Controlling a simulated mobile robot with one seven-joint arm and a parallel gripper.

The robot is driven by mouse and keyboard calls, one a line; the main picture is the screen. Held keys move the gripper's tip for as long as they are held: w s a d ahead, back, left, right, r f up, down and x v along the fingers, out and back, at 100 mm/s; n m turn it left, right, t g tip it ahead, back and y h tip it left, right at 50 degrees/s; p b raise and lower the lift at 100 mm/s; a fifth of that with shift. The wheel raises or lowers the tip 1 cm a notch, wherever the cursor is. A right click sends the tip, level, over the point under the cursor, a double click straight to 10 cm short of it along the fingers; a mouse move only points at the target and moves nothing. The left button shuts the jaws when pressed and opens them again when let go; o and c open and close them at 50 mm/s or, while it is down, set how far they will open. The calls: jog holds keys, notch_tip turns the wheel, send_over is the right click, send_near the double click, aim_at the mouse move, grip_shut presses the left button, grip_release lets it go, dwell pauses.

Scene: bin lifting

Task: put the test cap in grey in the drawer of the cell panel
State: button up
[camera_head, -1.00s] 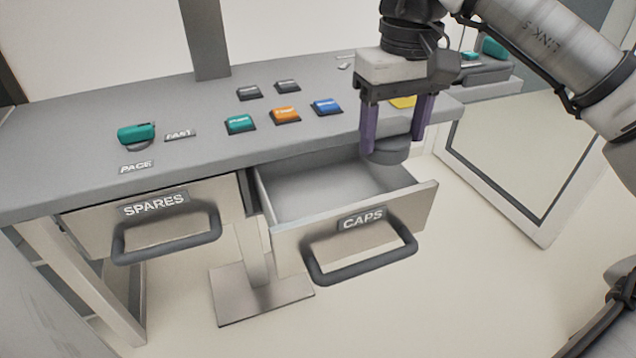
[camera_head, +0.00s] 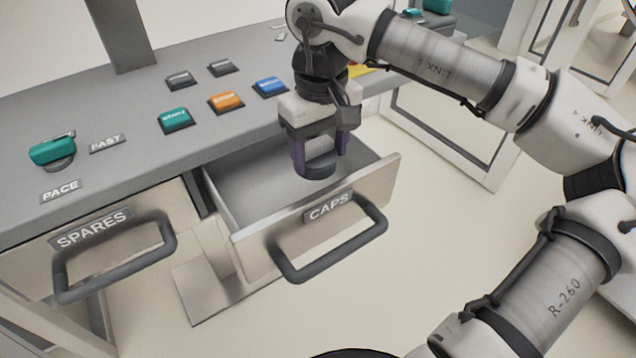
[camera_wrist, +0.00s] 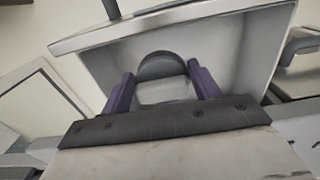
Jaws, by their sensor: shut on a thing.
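My gripper (camera_head: 320,164) points down over the open drawer labelled CAPS (camera_head: 262,258). Its purple fingers are shut on the grey test cap (camera_head: 317,171), a dark grey round piece. In the wrist view the cap (camera_wrist: 161,66) sits between the two fingers (camera_wrist: 160,92), with the drawer's inside (camera_wrist: 226,50) around and beyond it. The cap is low, at about the height of the drawer's opening; I cannot tell whether it touches the drawer floor. The drawer is part of the grey cell panel (camera_head: 100,110) and has a dark bar handle.
A shut drawer labelled SPARES (camera_head: 110,232) is on the left. The panel top bears a teal knob (camera_head: 52,149) and teal (camera_head: 174,118), orange (camera_head: 226,101) and blue (camera_head: 270,86) buttons. A pale framed panel (camera_head: 450,130) stands behind, at right.

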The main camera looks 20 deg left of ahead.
aim_at(321, 158)
notch_tip(321, 158, down, 9)
jog(key=shift+r, duration=0.2)
dwell(0.3)
jog(key=shift+f, duration=0.2)
jog(key=o, duration=1.1)
jog(key=shift+c, duration=0.2)
jog(key=shift+r, duration=0.1)
notch_tip(321, 158, up, 12)
jog(key=shift+r, duration=0.1)
